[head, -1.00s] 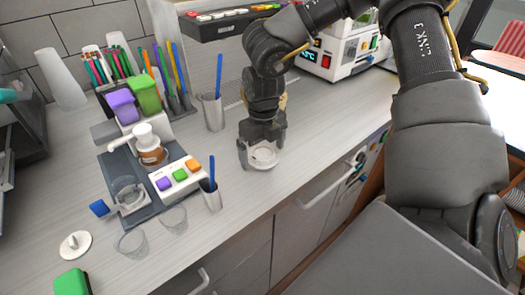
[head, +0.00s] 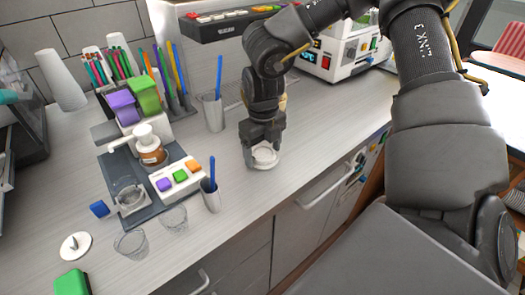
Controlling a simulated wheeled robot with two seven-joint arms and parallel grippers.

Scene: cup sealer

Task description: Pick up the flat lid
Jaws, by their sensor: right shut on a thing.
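The flat lid (head: 264,156) is a small white round piece on the grey counter, near the middle of the head view. My right gripper (head: 263,150) points down at it with its fingers closed in on the lid. The fingers hide part of its rim. I cannot tell whether the lid still touches the counter. My left gripper is not in view.
The sealer (head: 150,165), with coloured buttons, stands to the left. Clear cups (head: 131,243) stand in front of it, beside a white knobbed disc (head: 75,246) and a green block (head: 72,283). Metal straw cups (head: 213,112) stand nearby. The counter right of the gripper is clear.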

